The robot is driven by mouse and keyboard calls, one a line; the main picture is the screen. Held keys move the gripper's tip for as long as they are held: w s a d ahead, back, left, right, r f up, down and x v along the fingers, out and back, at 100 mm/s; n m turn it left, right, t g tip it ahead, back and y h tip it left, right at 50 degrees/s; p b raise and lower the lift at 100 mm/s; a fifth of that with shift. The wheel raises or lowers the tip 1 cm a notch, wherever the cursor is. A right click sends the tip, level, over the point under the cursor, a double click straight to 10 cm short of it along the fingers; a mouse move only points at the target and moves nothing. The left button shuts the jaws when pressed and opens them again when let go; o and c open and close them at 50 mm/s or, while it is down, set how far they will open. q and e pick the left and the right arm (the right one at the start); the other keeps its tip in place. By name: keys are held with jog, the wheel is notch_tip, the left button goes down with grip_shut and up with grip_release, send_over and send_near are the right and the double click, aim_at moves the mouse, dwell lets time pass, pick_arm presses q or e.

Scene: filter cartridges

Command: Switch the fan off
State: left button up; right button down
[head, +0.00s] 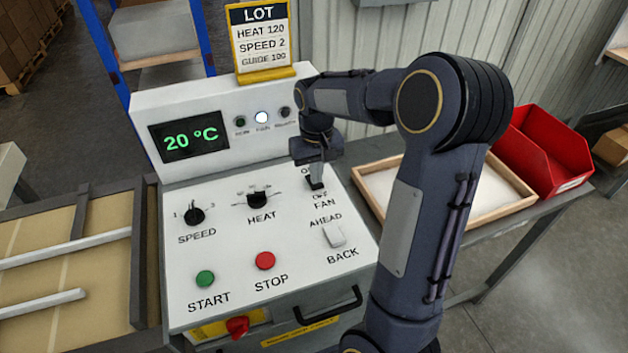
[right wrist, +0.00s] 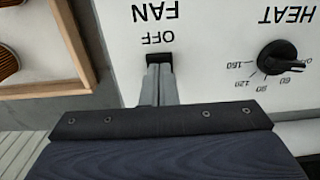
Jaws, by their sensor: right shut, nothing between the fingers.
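The control panel (head: 225,245) fills the middle of the head view. My right gripper (head: 316,184) points down at the fan switch spot, just above the OFF and FAN lettering. Its fingers are shut together with nothing between them. My left gripper is out of view.
The heat knob (head: 257,200), speed knob (head: 194,215), AHEAD/BACK switch (head: 334,236), green START button (head: 205,279) and red STOP button (head: 265,260) are near. A wooden tray (head: 512,177) and red bin (head: 545,150) stand right. A lot sign (head: 262,38) stands behind.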

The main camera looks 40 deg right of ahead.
jog(key=shift+f, duration=0.4)
jog(key=shift+r, duration=0.1)
notch_tip(320, 180, up, 7)
jog(key=p, duration=0.5)
jog(key=shift+p, duration=0.4)
dwell(0.4)
